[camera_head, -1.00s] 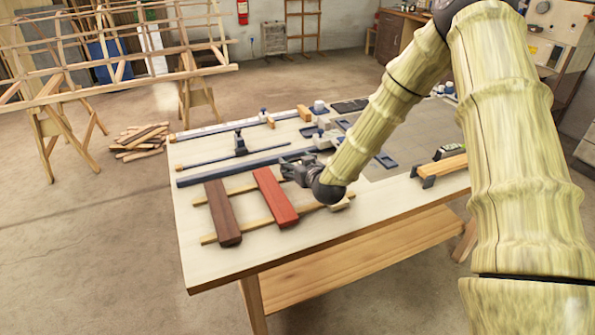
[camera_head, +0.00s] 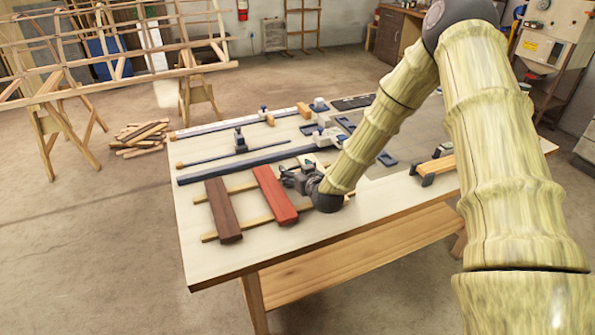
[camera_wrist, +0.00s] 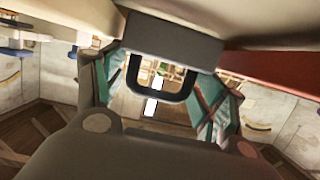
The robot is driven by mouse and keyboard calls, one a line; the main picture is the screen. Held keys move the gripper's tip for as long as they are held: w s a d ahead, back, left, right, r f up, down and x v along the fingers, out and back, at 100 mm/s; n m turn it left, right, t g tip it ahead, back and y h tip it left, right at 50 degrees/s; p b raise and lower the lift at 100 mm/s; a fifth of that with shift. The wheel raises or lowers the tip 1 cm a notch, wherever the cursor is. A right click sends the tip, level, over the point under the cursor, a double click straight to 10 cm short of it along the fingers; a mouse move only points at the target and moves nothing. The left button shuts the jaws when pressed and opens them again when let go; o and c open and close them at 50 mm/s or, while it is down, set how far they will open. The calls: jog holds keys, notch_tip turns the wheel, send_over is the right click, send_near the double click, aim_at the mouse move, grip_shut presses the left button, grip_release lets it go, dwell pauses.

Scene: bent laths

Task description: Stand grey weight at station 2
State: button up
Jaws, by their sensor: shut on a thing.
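My gripper (camera_head: 293,180) is low over the workbench (camera_head: 210,257), just right of the red block in the head view. In the wrist view, a dark grey block with a loop-shaped part (camera_wrist: 176,40) sits between the teal fingers of my gripper (camera_wrist: 160,88). The gripper is shut on it, and it appears to be the grey weight. Its lower side and any contact with the bench are hidden. I cannot tell which spot is station 2.
A red block (camera_head: 273,195) and a brown block (camera_head: 223,210) lie across two thin laths. A long blue bar (camera_head: 245,165) and clamps lie behind them. The bench's front left is clear.

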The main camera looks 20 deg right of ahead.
jog(key=shift+s+f+b, duration=0.15)
jog(key=shift+f+b, duration=0.15)
jog(key=shift+f, duration=0.15)
